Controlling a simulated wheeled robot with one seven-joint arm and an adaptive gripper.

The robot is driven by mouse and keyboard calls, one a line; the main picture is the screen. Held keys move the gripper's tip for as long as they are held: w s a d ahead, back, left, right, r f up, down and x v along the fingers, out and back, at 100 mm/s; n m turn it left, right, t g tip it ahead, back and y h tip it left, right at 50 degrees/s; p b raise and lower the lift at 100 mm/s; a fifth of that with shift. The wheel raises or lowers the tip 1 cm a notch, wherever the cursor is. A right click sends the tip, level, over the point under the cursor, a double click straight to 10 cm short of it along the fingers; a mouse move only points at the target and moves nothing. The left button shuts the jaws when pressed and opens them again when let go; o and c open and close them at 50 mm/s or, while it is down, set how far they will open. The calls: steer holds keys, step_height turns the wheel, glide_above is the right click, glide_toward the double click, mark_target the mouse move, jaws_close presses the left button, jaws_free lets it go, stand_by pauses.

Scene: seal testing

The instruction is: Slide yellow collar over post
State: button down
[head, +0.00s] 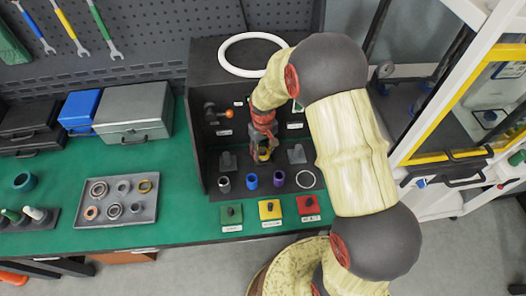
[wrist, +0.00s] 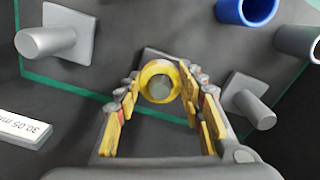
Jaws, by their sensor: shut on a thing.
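The yellow collar (wrist: 147,72) sits between the fingertips of my gripper (wrist: 160,92), which is shut on it. Its hole faces the wrist camera, and a grey round surface (wrist: 160,88) shows through it. I cannot tell whether the collar is around a post or only in front of one. In the head view my gripper (head: 263,152) points down inside the dark bench enclosure, with the collar (head: 265,155) partly hidden by the fingers. Grey posts on plates stand to the left (head: 228,161) and right (head: 296,155); any middle post is hidden there.
A grey collar (head: 224,184), blue collar (head: 251,181), purple collar (head: 278,178) and white ring (head: 305,179) lie in front of the posts. Green (head: 232,214), yellow (head: 270,209) and red (head: 307,205) blocks line the front edge. A tray (head: 120,215) of rings is left.

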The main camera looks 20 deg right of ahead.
steer(key=shift+f, duration=0.2)
stand_by(0.5)
steer(key=c, duration=1.1)
jaws_free()
steer(key=shift+o, duration=0.2)
step_height(320, 180, up, 9)
steer(key=p, duration=0.6)
steer(key=shift+s, duration=0.1)
